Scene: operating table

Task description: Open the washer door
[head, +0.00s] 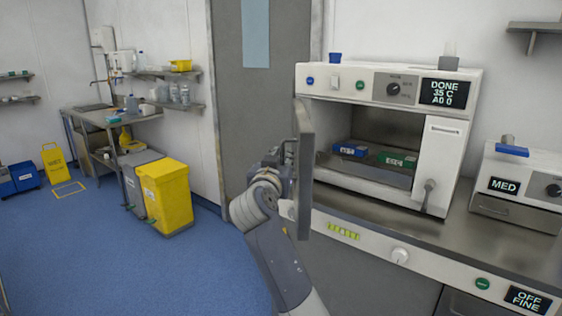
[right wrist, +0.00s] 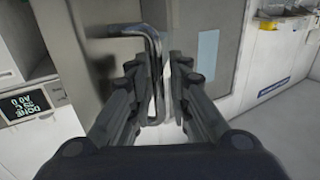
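The washer (head: 378,88) is a white bench-top machine with a display reading "DONE 35 C A0 0". Its door (head: 306,160) stands swung out to the left, seen nearly edge-on, and the chamber is exposed. A blue block (head: 350,150) and a green block (head: 396,160) sit inside. My right gripper (head: 288,155) is at the door's outer side. In the right wrist view, the bent metal door handle (right wrist: 156,75) lies between the fingers of my right gripper (right wrist: 160,78), with a gap visible beside it. My left gripper is not in view.
The steel counter (head: 440,235) carries the washer and a second unit marked "MED" (head: 520,185) at right. A grey room door (head: 230,100) is behind the open washer door. Yellow bin (head: 165,195) and blue floor (head: 130,260) lie to the left.

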